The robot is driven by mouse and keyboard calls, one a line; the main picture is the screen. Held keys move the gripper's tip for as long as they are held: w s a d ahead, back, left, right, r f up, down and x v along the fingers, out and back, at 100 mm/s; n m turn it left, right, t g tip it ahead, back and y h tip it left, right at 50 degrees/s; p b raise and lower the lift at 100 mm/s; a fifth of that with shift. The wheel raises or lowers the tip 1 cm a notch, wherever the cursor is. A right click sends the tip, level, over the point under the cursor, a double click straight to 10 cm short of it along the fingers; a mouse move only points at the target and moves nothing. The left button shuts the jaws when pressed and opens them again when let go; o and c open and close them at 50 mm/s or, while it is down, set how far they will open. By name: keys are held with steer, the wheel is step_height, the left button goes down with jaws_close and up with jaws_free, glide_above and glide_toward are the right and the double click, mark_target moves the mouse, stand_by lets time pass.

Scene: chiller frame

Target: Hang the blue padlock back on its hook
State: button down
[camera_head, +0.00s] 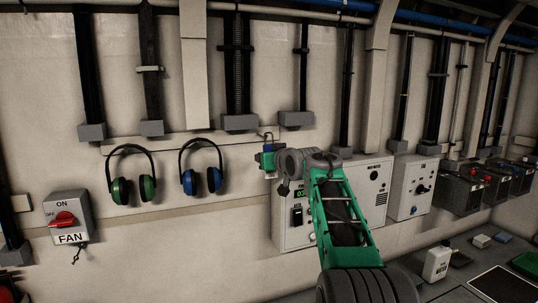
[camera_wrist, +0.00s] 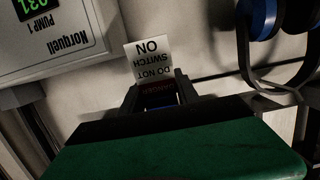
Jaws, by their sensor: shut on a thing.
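My gripper (camera_head: 264,158) is at the wall, right of the blue ear defenders and left of the pump box. Its fingers also show in the wrist view (camera_wrist: 158,96), shut on the blue padlock (camera_wrist: 158,102), of which only a dark blue strip shows between them. A white tag (camera_wrist: 150,62) reading "DANGER DO NOT SWITCH ON" is at the fingers, upside down in the wrist view. In the head view a small dark loop (camera_head: 268,135) shows just above my gripper. I cannot tell whether it is the shackle or the hook, nor whether the padlock hangs on anything.
Green ear defenders (camera_head: 131,176) and blue ear defenders (camera_head: 201,168) hang on the wall to the left. The fan switch (camera_head: 68,218) with a red knob is farther left. The grey pump box (camera_head: 293,222) stands close right of my gripper, partly behind my arm.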

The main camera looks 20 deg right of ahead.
steer(key=shift+p+x, duration=2.05)
steer(key=shift+x, duration=0.85)
steer(key=shift+f, duration=0.1)
steer(key=c, duration=0.8)
jaws_free()
steer(key=shift+s+f, duration=0.1)
